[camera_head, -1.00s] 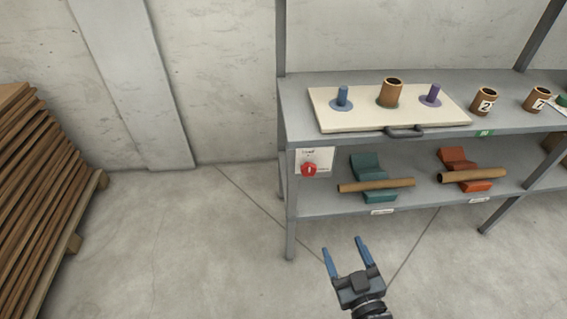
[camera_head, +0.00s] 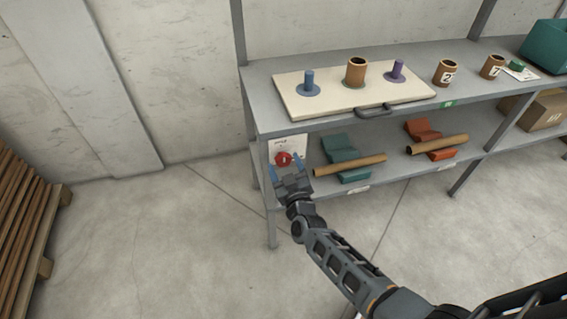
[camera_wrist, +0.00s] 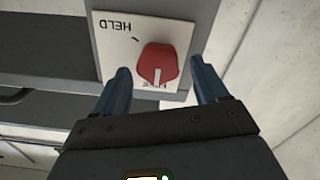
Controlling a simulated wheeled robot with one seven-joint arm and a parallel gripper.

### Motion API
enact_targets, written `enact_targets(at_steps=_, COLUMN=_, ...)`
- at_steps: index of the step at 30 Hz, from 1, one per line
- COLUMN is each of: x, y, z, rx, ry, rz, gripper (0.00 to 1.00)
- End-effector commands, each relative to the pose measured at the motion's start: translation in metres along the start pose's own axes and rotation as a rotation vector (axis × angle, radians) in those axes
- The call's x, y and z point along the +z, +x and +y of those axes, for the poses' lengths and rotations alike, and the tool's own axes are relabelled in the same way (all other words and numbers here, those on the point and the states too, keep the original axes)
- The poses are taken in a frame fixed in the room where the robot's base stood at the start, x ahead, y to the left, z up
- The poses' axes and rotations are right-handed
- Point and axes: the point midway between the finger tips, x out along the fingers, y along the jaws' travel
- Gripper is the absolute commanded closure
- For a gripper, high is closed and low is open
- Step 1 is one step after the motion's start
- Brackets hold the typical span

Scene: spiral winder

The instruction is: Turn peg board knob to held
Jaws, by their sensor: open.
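The red knob (camera_head: 283,159) sits on a white label plate at the left end of the shelf unit, below the top shelf. In the wrist view the knob (camera_wrist: 157,64) shows a white pointer line toward the lower word, which is partly hidden. The word HELD appears upside down at the upper left of the plate (camera_wrist: 117,42), with a short tick mark near it. My gripper (camera_head: 286,166) is open in front of the knob. In the wrist view its two blue fingers (camera_wrist: 164,80) lie left and right of the knob, apart from it.
The cream peg board (camera_head: 300,108) lies on the top shelf with a blue peg, a brown tube and a purple peg. Brown numbered cups stand to its right. Cardboard tubes rest on green and orange cradles on the lower shelf. A wood stack (camera_head: 28,215) stands at far left.

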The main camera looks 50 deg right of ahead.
Motion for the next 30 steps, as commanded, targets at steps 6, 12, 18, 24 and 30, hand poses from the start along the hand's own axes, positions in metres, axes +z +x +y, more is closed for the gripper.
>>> enact_targets(at_steps=6, x=0.0004, y=0.0141, z=0.0004, rx=0.001, ry=-0.001, rz=0.0, gripper=0.27)
enact_targets(at_steps=12, x=0.0004, y=0.0148, z=0.0004, rx=0.0, ry=-0.001, rz=-0.001, gripper=0.27)
enact_targets(at_steps=18, x=0.0003, y=0.0146, z=0.0004, rx=0.0, ry=-0.001, rz=-0.001, gripper=0.41)
enact_targets(at_steps=24, x=0.0003, y=0.0145, z=0.0003, rx=0.0, ry=-0.001, rz=-0.001, gripper=0.61)
enact_targets(at_steps=30, x=0.0003, y=0.0145, z=0.0003, rx=0.0, ry=-0.001, rz=-0.001, gripper=0.8)
